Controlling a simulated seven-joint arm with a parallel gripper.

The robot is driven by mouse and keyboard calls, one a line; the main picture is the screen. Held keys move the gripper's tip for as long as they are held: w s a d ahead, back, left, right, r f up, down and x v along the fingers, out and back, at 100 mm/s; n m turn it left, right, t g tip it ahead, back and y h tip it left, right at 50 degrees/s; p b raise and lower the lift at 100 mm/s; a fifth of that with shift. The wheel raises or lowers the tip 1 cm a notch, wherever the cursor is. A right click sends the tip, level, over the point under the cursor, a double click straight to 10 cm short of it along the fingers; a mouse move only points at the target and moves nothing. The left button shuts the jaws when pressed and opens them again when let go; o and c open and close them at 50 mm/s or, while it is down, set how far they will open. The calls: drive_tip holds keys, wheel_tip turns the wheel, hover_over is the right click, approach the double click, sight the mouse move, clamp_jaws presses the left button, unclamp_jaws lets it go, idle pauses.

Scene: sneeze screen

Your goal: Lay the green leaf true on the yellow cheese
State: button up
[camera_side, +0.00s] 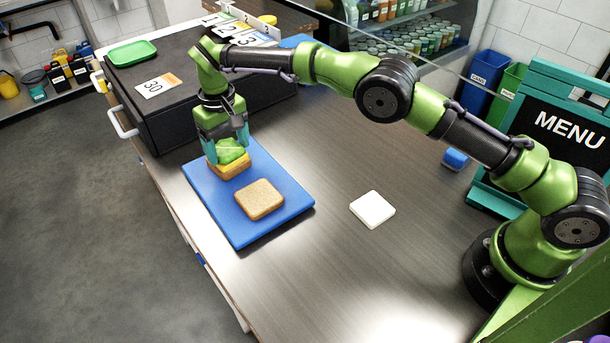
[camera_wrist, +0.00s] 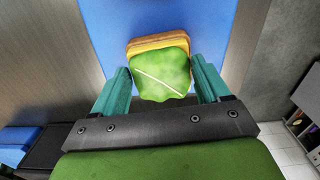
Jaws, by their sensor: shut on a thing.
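The green leaf (camera_side: 232,151) is between the teal fingers of my gripper (camera_side: 226,150), which is shut on it. In the wrist view the leaf (camera_wrist: 161,75) lies between the fingertips (camera_wrist: 160,85), a pale line across it. The yellow cheese (camera_side: 231,171) shows under the leaf on a stack on the blue board (camera_side: 240,228). In the wrist view a strip of yellow (camera_wrist: 158,42) and brown bread (camera_wrist: 156,36) shows past the leaf's far edge. The rest of the cheese is hidden by the leaf. I cannot tell whether leaf and cheese touch.
A brown bread slice (camera_side: 259,199) lies on the board in front of the stack. A white square (camera_side: 372,209) lies on the metal counter to the right. A black box (camera_side: 170,100) stands behind the board. A blue block (camera_side: 455,159) and menu sign (camera_side: 560,130) are at right.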

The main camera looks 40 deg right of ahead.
drive_tip(key=o, duration=1)
wheel_tip(320, 180, up, 4)
drive_tip(key=shift+f, duration=0.15)
drive_tip(key=s+d, duration=0.3)
drive_tip(key=s, duration=0.4)
drive_tip(key=s+d+r, duration=0.1)
drive_tip(key=s+d, duration=0.2)
drive_tip(key=s, duration=0.4)
drive_tip(key=shift+s+d+r, duration=0.15)
drive_tip(key=shift+s+d, duration=0.15)
drive_tip(key=shift+d, duration=0.05)
drive_tip(key=shift+w, duration=0.1)
